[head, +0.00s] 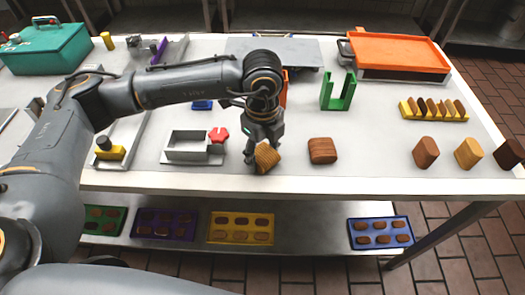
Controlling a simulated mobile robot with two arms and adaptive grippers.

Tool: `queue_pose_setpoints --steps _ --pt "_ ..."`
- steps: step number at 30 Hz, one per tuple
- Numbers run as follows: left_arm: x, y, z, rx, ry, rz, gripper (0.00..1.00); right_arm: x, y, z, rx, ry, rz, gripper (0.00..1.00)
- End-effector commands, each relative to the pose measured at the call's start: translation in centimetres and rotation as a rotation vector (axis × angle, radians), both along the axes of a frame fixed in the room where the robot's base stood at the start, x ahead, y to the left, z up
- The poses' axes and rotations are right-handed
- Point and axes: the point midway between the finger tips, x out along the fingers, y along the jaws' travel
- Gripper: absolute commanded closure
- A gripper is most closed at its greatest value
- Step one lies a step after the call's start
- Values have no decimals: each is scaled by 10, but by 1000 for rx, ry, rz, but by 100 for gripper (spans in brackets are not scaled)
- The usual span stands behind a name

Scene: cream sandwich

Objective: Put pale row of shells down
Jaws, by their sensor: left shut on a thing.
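The pale row of shells, a tan ridged block (267,158), is in the fingers of my left gripper (263,148). The gripper points down over the table's (345,181) front middle and is shut on the block. The block is tilted, with its lower end close to the table top; I cannot tell whether it touches. The fingers hide its upper part. My right gripper is not in view.
A grey open-topped fixture (190,161) and a red knob (218,135) stand to the left. A green U-shaped stand (338,91) is behind. Brown and tan blocks (468,153) stand at the right front, before a yellow rack (433,117).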

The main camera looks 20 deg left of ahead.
Motion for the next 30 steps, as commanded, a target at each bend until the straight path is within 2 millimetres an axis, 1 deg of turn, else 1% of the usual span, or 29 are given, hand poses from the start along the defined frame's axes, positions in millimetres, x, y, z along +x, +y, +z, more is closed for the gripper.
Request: queue_pose_setpoints --steps 6,7,8,9,10,19,22,23,26,30 --pt "0 0 -5 0 0 0 77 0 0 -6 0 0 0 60" --pt "0 0 -4 0 0 0 40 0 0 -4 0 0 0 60" --pt "0 0 -3 0 0 0 34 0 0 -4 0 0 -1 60" --pt "0 0 -3 0 0 0 26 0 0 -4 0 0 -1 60" --pt "0 0 -3 0 0 0 24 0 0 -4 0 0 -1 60" --pt "0 0 -2 0 0 0 24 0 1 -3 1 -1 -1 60" --pt "0 0 3 1 0 0 24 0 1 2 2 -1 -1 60" --pt "0 0 5 0 -2 0 24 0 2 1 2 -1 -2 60" --pt "1 -1 20 -1 -4 0 24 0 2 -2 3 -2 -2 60" --pt "1 -1 51 -1 -6 0 24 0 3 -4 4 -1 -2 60"
